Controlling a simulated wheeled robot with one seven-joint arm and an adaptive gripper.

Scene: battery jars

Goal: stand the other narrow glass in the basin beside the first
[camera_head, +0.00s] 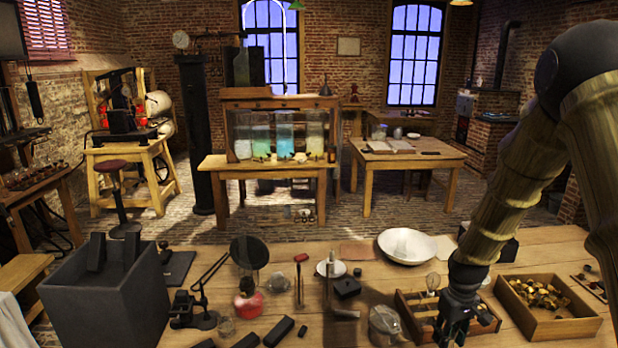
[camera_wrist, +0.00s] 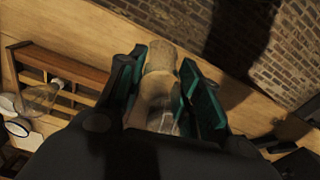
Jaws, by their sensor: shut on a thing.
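My gripper (camera_head: 455,322) points down at the right front of the bench, over the right part of the wooden rack. In the wrist view its green fingers (camera_wrist: 160,88) are shut on a narrow glass (camera_wrist: 162,112), clear and partly hidden by the gripper body. In the head view I cannot make out the held glass. A wide white basin (camera_head: 408,245) sits at the back of the bench, up and left of my gripper. I can make out no glass in it, though clear glass could be hard to see at this size.
The wooden rack (camera_head: 412,318) holds a small bulb-shaped glass (camera_head: 432,282). A box of brass pieces (camera_head: 548,308) stands to the right.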

